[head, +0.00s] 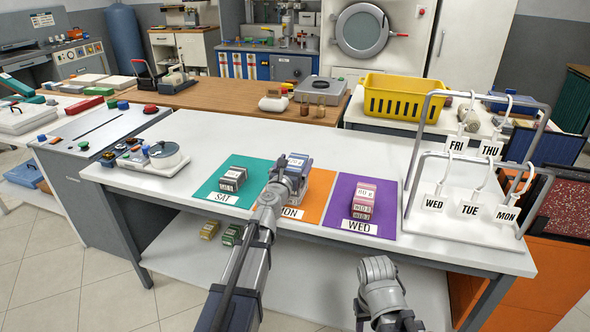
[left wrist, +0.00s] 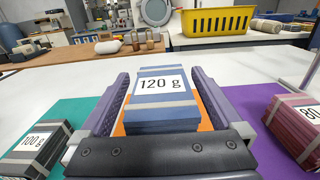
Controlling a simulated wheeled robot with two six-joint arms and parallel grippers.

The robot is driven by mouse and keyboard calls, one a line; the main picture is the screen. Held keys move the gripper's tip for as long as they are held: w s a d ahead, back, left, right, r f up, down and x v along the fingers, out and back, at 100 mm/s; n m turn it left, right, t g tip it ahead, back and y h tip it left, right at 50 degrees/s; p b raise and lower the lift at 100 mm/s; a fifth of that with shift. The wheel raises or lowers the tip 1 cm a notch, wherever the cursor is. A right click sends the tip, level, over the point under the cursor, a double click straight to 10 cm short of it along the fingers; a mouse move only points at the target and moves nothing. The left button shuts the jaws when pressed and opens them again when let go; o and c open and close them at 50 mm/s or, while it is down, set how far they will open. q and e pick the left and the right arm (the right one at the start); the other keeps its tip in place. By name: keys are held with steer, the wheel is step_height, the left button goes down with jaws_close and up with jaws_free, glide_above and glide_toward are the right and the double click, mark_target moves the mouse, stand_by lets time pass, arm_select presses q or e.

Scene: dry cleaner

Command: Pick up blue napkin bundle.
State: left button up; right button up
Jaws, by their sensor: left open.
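The blue napkin bundle (left wrist: 162,114) bears a white label reading 120 g and sits on the orange MON mat (head: 318,196). In the head view the blue bundle (head: 301,160) is partly hidden behind my left gripper (head: 290,168). In the left wrist view the open jaws of my left gripper (left wrist: 163,95) stand on both sides of the bundle, which lies between them. I cannot tell whether either jaw touches it. My right arm's end (head: 381,290) is low at the front of the table, with its fingers not clearly visible.
A dark grey bundle (head: 233,179) lies on the teal SAT mat (head: 210,191). A white tag rack (head: 465,215) stands at right. A yellow basket (head: 400,98) is behind. The white tabletop behind the mats is mostly clear.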

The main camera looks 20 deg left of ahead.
mark_target(295, 162)
arm_select(q)
steer(key=shift+c, duration=0.2)
steer(key=c, duration=1.3)
steer(key=shift+r, duration=0.1)
step_height(295, 162, up, 10)
steer(key=p, duration=1)
